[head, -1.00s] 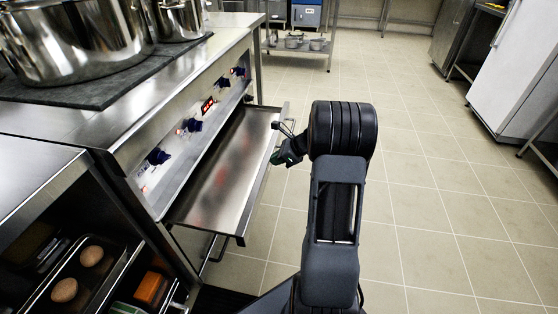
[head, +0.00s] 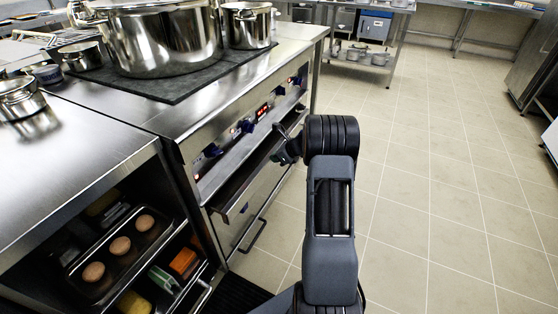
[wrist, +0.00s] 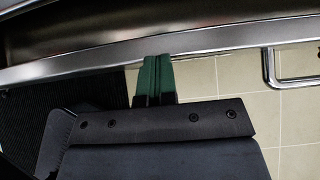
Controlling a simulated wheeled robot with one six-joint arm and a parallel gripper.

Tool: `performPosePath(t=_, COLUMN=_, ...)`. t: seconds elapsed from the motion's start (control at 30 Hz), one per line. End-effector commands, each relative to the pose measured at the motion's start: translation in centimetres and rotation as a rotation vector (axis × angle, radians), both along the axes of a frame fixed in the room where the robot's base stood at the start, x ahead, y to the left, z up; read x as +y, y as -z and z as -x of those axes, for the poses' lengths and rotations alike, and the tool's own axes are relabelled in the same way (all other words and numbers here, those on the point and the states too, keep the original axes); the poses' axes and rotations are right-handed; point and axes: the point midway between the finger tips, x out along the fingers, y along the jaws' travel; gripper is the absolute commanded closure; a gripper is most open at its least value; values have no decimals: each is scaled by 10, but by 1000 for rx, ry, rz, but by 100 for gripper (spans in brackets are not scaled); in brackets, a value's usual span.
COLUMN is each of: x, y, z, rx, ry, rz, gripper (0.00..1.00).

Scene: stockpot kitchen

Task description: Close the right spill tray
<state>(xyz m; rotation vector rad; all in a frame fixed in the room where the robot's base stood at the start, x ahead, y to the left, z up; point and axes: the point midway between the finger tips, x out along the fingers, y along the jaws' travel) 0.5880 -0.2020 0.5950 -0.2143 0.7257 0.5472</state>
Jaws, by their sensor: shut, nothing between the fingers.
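The right spill tray (head: 240,190) is a shallow metal drawer under the knob panel of the stove. In the head view it sticks out only a little, as a narrow dark strip. Its front rim (wrist: 215,41) crosses the top of the wrist view. My gripper (head: 284,154) is at the outer side of this rim, toward the tray's far end. In the wrist view its green fingertips (wrist: 155,72) are shut together with nothing between them and meet the rim's lower edge. My arm hides part of the tray's far end.
The stove's knob panel (head: 243,127) is just above the tray. A large pot (head: 165,45) stands on top. A bar handle (head: 253,237) sits lower on the stove front. A shelf at the lower left holds a tray of eggs (head: 120,246). The tiled floor (head: 430,200) at right is clear.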

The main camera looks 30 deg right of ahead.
Motion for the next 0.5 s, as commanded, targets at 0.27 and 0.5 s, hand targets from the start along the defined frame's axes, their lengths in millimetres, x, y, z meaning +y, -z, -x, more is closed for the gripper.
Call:
performPosePath(t=0.27, x=11, y=0, z=-25, rx=1, ry=11, rz=0, gripper=100)
performPosePath(t=0.5, x=15, y=1, z=-28, rx=2, ry=7, rz=1, gripper=100)
